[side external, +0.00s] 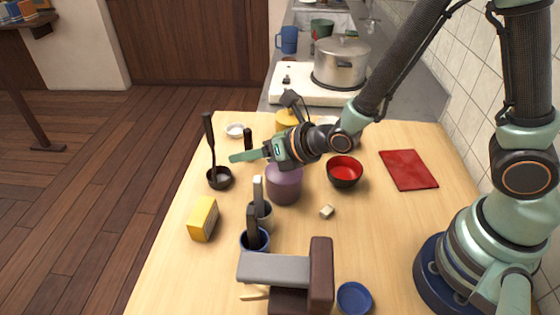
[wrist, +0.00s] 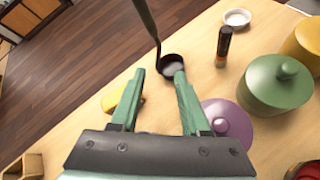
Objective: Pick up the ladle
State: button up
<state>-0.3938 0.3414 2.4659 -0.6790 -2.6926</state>
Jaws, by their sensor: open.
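The black ladle (side external: 219,179) stands near the left edge of the table in the side view, its bowl low and its long handle rising nearly upright. In the wrist view the ladle (wrist: 147,20) has its handle running to the top edge and its bowl partly behind the right fingertip. My gripper (side external: 235,157) is to the right of the ladle's handle in the side view and apart from it. In the wrist view my gripper (wrist: 158,74) is open, with nothing visible held between its fingers.
A purple lidded pot (side external: 284,187) stands below my gripper. A yellow box (side external: 203,218), utensil cups (side external: 254,240) and red bowl (side external: 345,173) stand nearby.

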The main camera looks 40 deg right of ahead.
aim_at(213, 159)
jog(key=shift+x, duration=5.7)
jog(key=shift+w+a+r, duration=0.1)
jog(key=shift+r, duration=0.15)
grip_shut()
